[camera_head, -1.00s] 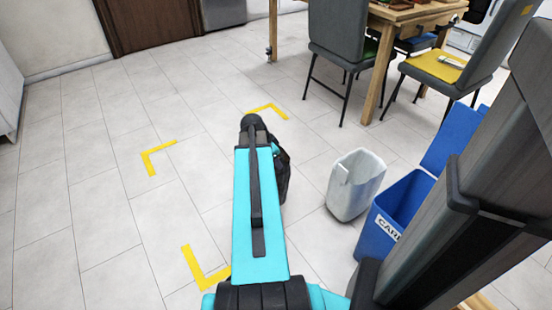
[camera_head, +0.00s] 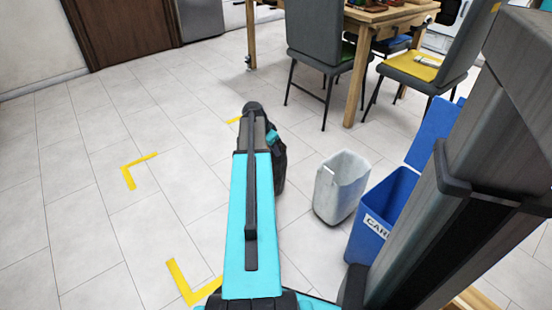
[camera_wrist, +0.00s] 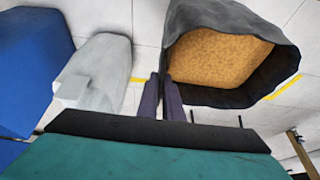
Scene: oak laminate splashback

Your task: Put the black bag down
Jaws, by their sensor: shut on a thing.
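The black bag (camera_head: 279,166) shows in the head view just right of my arm, which hides part of it. In the wrist view the open-topped bag (camera_wrist: 290,62) shows a tan, grainy inside. My gripper (camera_wrist: 164,82) is shut on the bag's near rim, with its two dark fingers close together. In the head view my arm mostly hides the gripper. I cannot tell whether the bag's bottom touches the floor. Yellow corner marks (camera_head: 128,175) lie on the tiles left of the bag, with another near mark (camera_head: 188,286).
A pale grey bin (camera_head: 340,190) stands right of the bag, beside a blue lidded bin (camera_head: 378,222). Grey chairs (camera_head: 325,42) and a wooden table (camera_head: 380,18) are at the back right.

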